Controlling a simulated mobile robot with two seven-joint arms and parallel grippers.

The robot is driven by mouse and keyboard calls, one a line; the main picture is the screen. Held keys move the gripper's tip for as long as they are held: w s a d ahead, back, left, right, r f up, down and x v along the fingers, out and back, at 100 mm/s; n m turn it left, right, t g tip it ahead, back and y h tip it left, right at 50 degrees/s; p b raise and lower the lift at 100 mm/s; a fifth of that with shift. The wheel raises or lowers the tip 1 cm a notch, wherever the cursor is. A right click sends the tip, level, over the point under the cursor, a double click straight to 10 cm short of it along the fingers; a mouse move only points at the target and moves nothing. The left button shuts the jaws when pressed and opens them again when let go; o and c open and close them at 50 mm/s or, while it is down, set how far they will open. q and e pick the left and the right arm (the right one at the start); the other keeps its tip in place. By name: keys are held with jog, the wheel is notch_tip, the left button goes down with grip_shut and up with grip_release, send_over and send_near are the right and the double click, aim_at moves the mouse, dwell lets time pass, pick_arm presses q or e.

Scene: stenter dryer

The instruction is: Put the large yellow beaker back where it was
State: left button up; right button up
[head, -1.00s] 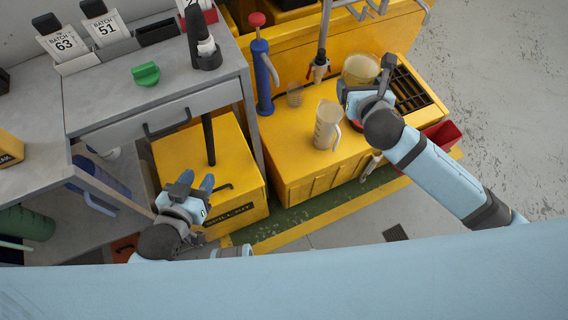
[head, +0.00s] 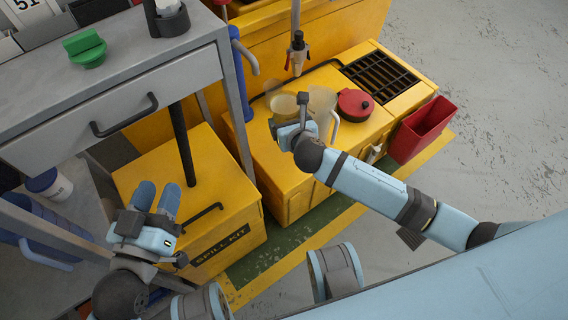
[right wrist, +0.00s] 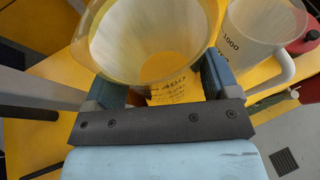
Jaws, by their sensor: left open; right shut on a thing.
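The large yellow beaker (head: 283,103) is in my right gripper (head: 290,122), over the left part of the yellow bench top. In the right wrist view the beaker (right wrist: 150,45) is wide-mouthed and see-through, marked 400, between the two blue fingers (right wrist: 165,85). I cannot tell whether its base touches the bench. A clear jug with a white handle (head: 323,102) stands close to its right; the right wrist view shows the jug (right wrist: 255,40) marked 1000. My left gripper (head: 157,197) is open and empty above the yellow spill kit box.
The yellow bench (head: 290,180) also carries a red lidded can (head: 355,104) and a black grate (head: 380,78). A nozzle (head: 298,50) hangs above it. A red bin (head: 420,130) is at its right end. The spill kit box (head: 225,190) and grey desk (head: 120,90) are left.

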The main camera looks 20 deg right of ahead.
notch_tip(320, 180, down, 6)
jog(key=shift+r+b, duration=0.15)
jog(key=shift+b, duration=0.95)
notch_tip(320, 180, down, 12)
jog(key=b, duration=0.6)
jog(key=shift+f, duration=0.2)
pick_arm(q)
notch_tip(320, 180, down, 6)
jog(key=d+m+g+h, duration=0.1)
jog(key=d+g, duration=0.1)
jog(key=shift+f, duration=0.25)
pick_arm(e)
jog(key=shift+r, duration=0.1)
